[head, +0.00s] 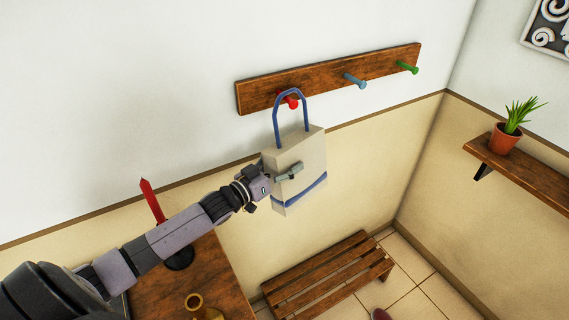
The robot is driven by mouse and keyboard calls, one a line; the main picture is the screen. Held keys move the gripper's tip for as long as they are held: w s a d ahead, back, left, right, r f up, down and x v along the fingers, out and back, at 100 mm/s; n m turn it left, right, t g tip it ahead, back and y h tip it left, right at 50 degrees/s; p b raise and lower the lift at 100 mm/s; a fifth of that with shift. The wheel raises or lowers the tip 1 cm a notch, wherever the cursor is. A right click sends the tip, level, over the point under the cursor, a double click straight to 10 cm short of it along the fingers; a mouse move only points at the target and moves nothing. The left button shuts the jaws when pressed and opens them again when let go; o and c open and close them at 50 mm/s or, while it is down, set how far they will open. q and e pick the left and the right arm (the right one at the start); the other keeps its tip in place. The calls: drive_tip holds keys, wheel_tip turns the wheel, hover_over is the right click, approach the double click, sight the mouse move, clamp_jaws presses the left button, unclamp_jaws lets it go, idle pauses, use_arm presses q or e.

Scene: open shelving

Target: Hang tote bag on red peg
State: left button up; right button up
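The cream tote bag (305,152) with a blue stripe and blue handle (277,118) is in the middle of the head view, in front of the wall and slightly tilted. Its handle loop stands up around the red peg (293,104) in the picture; I cannot tell whether the handle rests on the peg. My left gripper (290,173) is at the bag's left side, with a grey finger across its front. It appears shut on the bag; the other finger is hidden. My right gripper is not in view.
The wooden rack (325,81) also bears a blue peg (355,80) and a green peg (408,67). Below are a slatted bench (330,270) and a wooden table (215,270) with a red object (152,200). A shelf (525,175) with a potted plant (506,139) is at right.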

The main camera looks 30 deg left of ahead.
sight(271, 173)
use_arm(q)
drive_tip(key=o, duration=0.5)
drive_tip(key=shift+f, duration=0.15)
drive_tip(key=shift+s, duration=0.15)
drive_tip(key=shift+v, duration=3.9)
